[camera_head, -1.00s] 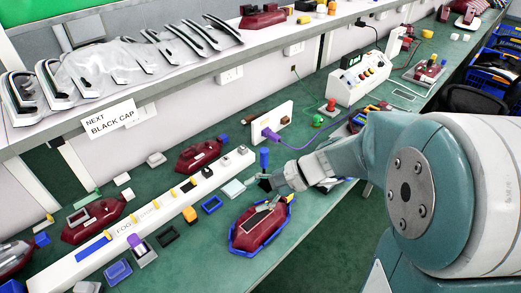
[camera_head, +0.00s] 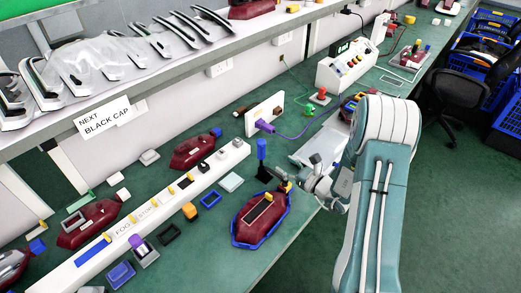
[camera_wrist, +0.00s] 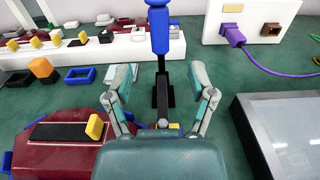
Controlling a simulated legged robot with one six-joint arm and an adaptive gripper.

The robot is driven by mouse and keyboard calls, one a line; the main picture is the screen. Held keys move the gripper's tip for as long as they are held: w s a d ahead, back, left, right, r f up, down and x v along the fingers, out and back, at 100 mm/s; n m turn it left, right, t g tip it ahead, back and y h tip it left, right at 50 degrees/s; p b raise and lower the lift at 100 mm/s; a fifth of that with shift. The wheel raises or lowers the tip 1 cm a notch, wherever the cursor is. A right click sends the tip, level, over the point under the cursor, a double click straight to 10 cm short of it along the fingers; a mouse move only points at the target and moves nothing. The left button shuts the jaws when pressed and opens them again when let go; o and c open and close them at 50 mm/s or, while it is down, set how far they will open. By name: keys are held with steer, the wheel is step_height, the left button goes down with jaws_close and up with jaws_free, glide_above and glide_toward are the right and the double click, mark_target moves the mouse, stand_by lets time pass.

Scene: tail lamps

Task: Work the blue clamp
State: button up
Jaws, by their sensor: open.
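The blue clamp (camera_head: 262,150) has an upright blue handle on a black base, standing on the green bench beyond the red lamp. In the wrist view, the clamp's blue handle (camera_wrist: 160,28) rises ahead at top centre, with its black body below. My gripper (camera_head: 284,176) is just right of the clamp in the head view. In the wrist view my gripper (camera_wrist: 166,72) is open, its fingers apart on either side of the clamp's black body in the picture. Nothing is held. Whether a finger touches the clamp cannot be told.
A dark red tail lamp (camera_head: 252,228) sits in a blue holder at the bench's front edge. A long white rail (camera_head: 100,257) with small parts is to the left. A white box with a purple plug (camera_head: 265,126) is behind. A grey-white panel (camera_wrist: 285,130) lies right.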

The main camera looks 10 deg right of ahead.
mark_target(264, 152)
steer(key=x, duration=1)
steer(key=shift+w+a, duration=0.15)
steer(key=shift+w, duration=0.05)
steer(key=shift+c, duration=0.3)
jaws_close()
